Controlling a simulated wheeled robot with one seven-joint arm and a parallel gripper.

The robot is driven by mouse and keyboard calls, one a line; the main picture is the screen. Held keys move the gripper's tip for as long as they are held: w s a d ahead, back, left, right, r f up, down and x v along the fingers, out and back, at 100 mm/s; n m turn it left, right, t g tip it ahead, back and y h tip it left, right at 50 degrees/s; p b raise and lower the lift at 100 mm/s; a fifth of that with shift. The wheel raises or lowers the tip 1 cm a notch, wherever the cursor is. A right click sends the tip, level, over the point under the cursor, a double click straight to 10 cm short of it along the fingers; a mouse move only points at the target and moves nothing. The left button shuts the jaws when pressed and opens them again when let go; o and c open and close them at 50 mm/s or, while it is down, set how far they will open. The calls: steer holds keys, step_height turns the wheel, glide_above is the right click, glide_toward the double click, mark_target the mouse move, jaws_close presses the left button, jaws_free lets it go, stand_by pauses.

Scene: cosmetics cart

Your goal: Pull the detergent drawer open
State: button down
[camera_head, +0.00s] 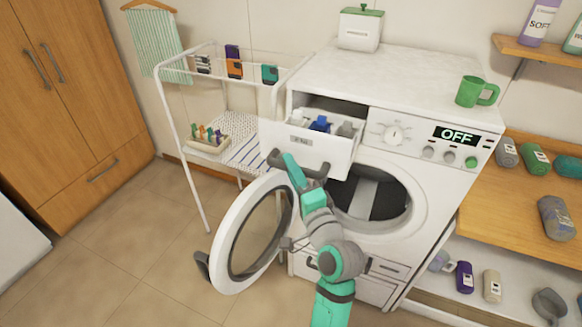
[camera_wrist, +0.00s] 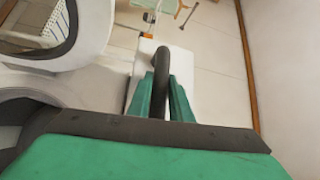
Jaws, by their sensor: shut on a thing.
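The detergent drawer (camera_head: 325,152) is the white drawer at the upper left of the washing machine. It stands out from the machine, and blue and grey parts show inside it. Its dark curved handle (camera_head: 315,170) runs across its front. My teal gripper (camera_head: 289,158) is at the handle and partly covers it. In the wrist view the green fingers (camera_wrist: 160,97) are shut on the dark handle (camera_wrist: 165,68), with the white drawer front (camera_wrist: 143,62) beside it.
The washing machine's round door (camera_head: 225,258) hangs open at the left, close to my arm. A drying rack (camera_head: 178,125) stands left of the drawer. A green mug (camera_head: 468,92) and a white box (camera_head: 359,32) stand on top of the machine. The floor at left is clear.

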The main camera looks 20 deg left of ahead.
steer(key=shift+s+a, duration=0.1)
steer(key=shift+a, duration=0.05)
steer(key=c, duration=1.6)
jaws_free()
steer(key=v, duration=1.1)
steer(key=shift+r, duration=0.1)
